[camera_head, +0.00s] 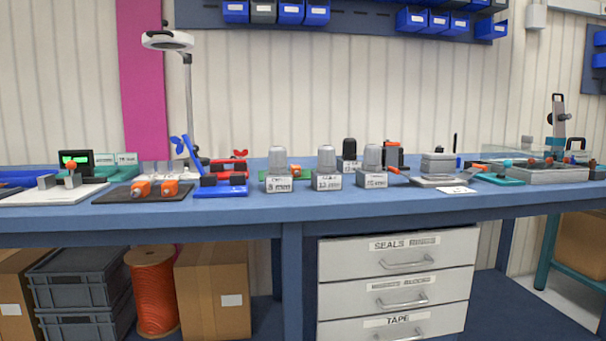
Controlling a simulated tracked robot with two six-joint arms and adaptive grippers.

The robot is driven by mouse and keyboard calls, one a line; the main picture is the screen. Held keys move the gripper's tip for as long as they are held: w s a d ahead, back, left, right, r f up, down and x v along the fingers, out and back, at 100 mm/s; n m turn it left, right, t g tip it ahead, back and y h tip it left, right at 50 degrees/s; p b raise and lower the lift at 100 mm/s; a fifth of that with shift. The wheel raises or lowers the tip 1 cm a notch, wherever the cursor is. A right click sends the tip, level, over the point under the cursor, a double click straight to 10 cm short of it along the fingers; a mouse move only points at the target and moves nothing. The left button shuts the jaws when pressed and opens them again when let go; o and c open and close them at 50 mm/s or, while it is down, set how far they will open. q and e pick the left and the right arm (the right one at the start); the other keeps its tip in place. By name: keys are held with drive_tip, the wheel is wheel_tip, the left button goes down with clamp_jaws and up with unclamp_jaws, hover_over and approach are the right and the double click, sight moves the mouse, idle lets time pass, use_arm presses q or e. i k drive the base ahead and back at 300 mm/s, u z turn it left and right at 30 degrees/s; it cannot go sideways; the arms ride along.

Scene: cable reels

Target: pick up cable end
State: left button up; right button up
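An orange cable reel (154,292) stands upright on the floor under the bench, between grey crates and a cardboard box. I cannot make out a loose cable end on it. On the bench, two orange pieces (141,189) lie on a dark mat (112,196); they are too small to tell whether either is a cable end. Another small orange piece (393,171) shows at the right of the labelled grey blocks. Neither of my grippers is in view.
The blue workbench (300,206) spans the view, with a drawer unit (397,285) below. Grey crates (75,279) and a cardboard box (213,291) flank the reel. A lamp (167,40), labelled grey blocks (326,170) and blue fixtures (221,189) stand on the bench.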

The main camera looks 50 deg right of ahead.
sight(294, 169)
drive_tip(key=z, duration=0.75)
